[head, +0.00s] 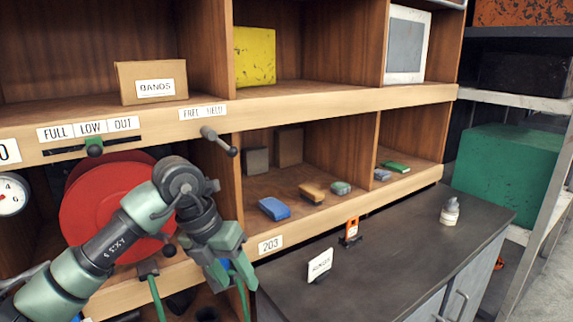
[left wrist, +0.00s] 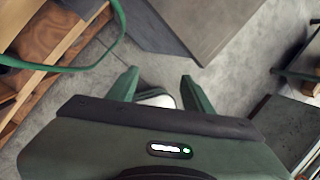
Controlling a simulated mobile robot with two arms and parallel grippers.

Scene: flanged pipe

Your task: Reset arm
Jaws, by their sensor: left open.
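My left arm comes in from the lower left in the head view, in front of a large red disc (head: 82,220). My left gripper (head: 232,274) points down in front of the shelf edge, near the 203 label. In the left wrist view the two green fingers of the gripper (left wrist: 160,90) stand apart with nothing held between them. A pale rounded thing (left wrist: 157,101) shows beyond and between the fingers, partly hidden by the gripper body; I cannot tell what it is. My right gripper is in neither view.
A wooden shelf unit (head: 330,97) holds a BANDS box (head: 152,82), a yellow block (head: 255,57) and small coloured blocks. A lever (head: 219,141) sticks out near the arm. A dark counter (head: 400,242) at right carries a small bottle (head: 450,211). A green hose (left wrist: 95,65) crosses the left wrist view.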

